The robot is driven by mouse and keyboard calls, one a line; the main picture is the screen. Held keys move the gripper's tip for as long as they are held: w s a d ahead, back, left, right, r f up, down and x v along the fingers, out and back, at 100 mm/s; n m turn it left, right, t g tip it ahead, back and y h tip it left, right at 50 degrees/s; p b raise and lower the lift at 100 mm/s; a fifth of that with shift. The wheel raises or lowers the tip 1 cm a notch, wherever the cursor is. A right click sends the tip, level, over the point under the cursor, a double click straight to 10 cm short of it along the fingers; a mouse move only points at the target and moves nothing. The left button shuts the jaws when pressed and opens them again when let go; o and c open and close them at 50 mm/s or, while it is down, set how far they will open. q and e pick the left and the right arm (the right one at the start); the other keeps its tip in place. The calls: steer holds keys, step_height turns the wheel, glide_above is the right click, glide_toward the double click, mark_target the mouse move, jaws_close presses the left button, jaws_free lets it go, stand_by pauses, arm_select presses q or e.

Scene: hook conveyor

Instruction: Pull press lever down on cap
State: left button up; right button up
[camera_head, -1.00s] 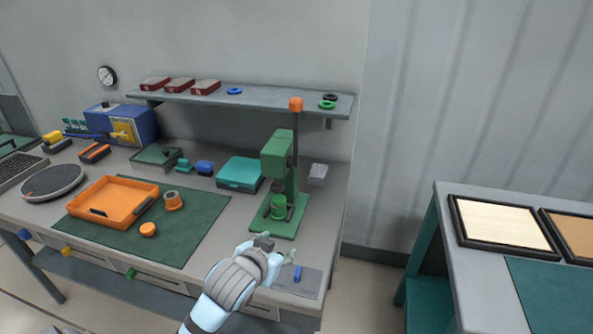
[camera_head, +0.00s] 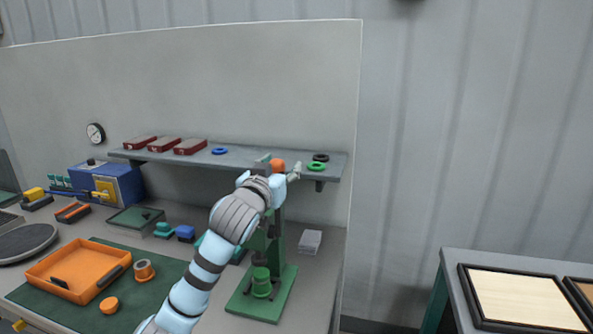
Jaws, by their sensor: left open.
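The green press (camera_head: 284,284) stands on the workbench. Its lever is up, with an orange knob (camera_head: 278,165) at the top, in front of the shelf. A green cylindrical part (camera_head: 261,283), perhaps with the cap, sits on the press base under the ram. My left gripper (camera_head: 279,168) is open at the lever's top, its fingers on either side of the orange knob as seen from here. I cannot tell whether they touch it. My left arm hides much of the press body and lever. My right gripper is not in view.
A grey shelf (camera_head: 240,160) behind the gripper holds red boxes and coloured rings. An orange tray (camera_head: 60,275), an orange ringed part (camera_head: 144,270) and an orange cap (camera_head: 109,305) lie on the green mat. A small pale box (camera_head: 310,241) stands right of the press.

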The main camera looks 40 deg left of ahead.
arm_select(q)
steer(key=shift+r, duration=0.15)
steer(key=shift+s+r, duration=0.15)
steer(key=shift+s, duration=0.1)
steer(key=shift+s+a+r, duration=0.1)
steer(key=shift+s+r, duration=0.05)
steer(key=shift+s, duration=0.4)
steer(key=shift+c, duration=0.7)
steer(key=shift+w, duration=0.15)
steer(key=c, duration=0.7)
jaws_close()
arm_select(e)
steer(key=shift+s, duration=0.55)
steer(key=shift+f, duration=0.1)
